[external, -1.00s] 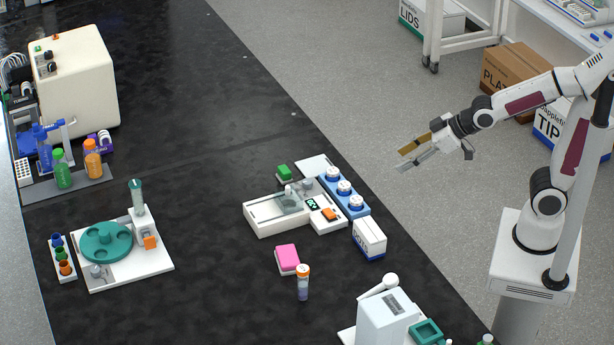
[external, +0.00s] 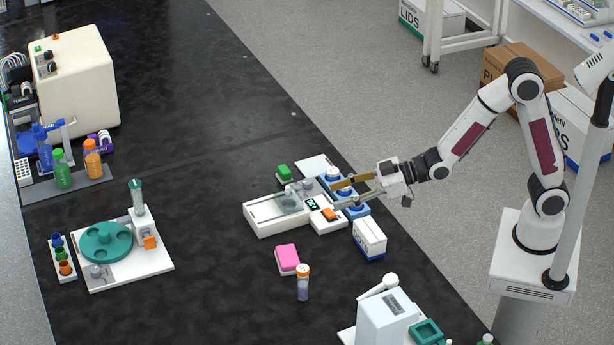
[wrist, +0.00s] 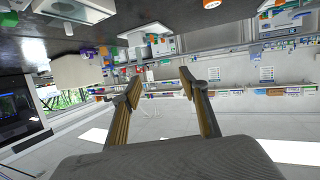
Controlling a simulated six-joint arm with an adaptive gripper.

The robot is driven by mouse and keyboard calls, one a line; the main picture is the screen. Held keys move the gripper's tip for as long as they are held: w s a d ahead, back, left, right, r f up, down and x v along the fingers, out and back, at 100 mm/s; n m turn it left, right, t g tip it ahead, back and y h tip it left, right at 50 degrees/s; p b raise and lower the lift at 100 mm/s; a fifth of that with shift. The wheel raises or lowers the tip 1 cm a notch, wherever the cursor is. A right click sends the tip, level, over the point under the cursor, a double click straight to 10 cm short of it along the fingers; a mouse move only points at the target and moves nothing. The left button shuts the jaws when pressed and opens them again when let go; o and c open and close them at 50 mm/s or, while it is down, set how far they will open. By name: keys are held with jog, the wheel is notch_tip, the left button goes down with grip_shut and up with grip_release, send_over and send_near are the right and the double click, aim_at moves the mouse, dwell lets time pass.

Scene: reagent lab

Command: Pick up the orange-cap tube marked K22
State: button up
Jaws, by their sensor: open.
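A tube with an orange cap (external: 303,284) stands upright on the black bench, just in front of a pink block. Its marking is too small to read. My gripper (external: 335,193) is open and empty, over the blue rack and white device, behind and to the right of the tube and apart from it. In the wrist view the two fingers (wrist: 158,78) are spread with nothing between them. An orange-capped thing also shows at the top of the wrist view (wrist: 211,4), but I cannot tell whether it is the same tube.
A pink block (external: 287,259), a white box (external: 369,239) and a white device with a display (external: 280,213) stand around the tube. A blue rack (external: 359,211) lies under my gripper. A white machine (external: 385,318) stands at the front right. The bench left of the tube is clear.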

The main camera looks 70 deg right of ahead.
jog(key=a+f+n+t+y, duration=0.1)
jog(key=a+f+y, duration=0.4)
jog(key=a, duration=0.7)
jog(key=shift+s+f+n, duration=0.45)
jog(key=shift+f+n, duration=0.15)
jog(key=shift+f, duration=0.1)
jog(key=shift+f, duration=0.15)
send_near(303, 268)
jog(key=shift+w+a+f, duration=0.5)
jog(key=shift+w+a, duration=0.35)
jog(key=shift+w, duration=0.15)
jog(key=shift+x, duration=0.8)
jog(key=shift+w+a+r, duration=0.1)
jog(key=shift+r, duration=0.05)
jog(key=shift+x, duration=2.75)
